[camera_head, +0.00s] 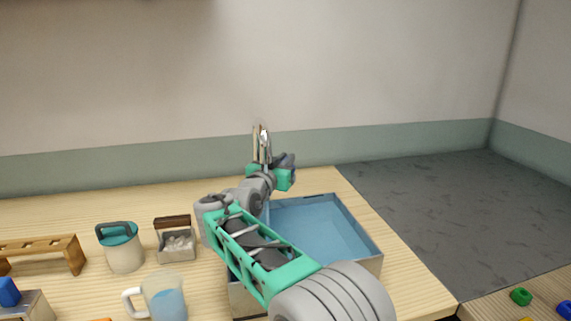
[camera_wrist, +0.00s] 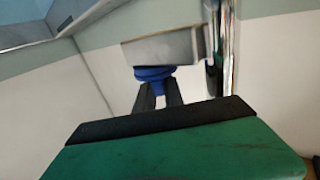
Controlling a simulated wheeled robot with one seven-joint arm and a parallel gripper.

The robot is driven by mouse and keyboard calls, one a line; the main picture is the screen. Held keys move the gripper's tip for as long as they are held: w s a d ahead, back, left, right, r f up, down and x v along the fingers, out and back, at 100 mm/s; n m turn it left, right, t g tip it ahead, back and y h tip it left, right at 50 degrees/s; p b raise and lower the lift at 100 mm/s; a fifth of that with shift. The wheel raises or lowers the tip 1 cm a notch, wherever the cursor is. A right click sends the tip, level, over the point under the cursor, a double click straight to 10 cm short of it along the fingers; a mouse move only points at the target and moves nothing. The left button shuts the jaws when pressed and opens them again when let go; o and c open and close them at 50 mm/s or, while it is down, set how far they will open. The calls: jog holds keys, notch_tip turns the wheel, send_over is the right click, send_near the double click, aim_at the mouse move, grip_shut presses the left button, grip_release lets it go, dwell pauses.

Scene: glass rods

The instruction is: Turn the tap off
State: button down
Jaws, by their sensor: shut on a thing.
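The chrome tap (camera_head: 261,143) stands upright at the back edge of the sink basin in the head view. In the wrist view its shiny pipe (camera_wrist: 229,45) runs down the right side, with a grey block (camera_wrist: 160,48) left of it. A blue ribbed knob (camera_wrist: 153,73) sits against the block's underside in that view. My gripper (camera_wrist: 158,88) has its two dark fingertips at the knob and is shut on it. In the head view my gripper (camera_head: 286,174) is beside the tap's foot, and the knob is hidden there.
The blue-floored basin (camera_head: 372,258) lies right of my arm. To the left are a lidded pot (camera_head: 124,254), a small grey holder (camera_head: 177,247), a glass mug (camera_head: 166,299) and a wooden rack (camera_head: 75,254). A dark grey surface (camera_head: 440,205) lies right.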

jog(key=m+g+h+p, duration=0.1)
jog(key=m+h+p, duration=0.1)
jog(key=h+p, duration=0.1)
jog(key=shift+a+r+g, duration=0.1)
jog(key=shift+r+g, duration=0.05)
jog(key=shift+g, duration=0.25)
jog(key=shift+m+g+h+p, duration=0.4)
jog(key=shift+m+h+p, duration=0.2)
jog(key=shift+p, duration=0.2)
jog(key=shift+f, duration=0.2)
jog(key=c, duration=1.4)
grip_release()
jog(key=shift+c, duration=0.2)
jog(key=shift+d+f+b, duration=0.15)
jog(key=shift+d+b, duration=0.05)
jog(key=shift+b, duration=0.35)
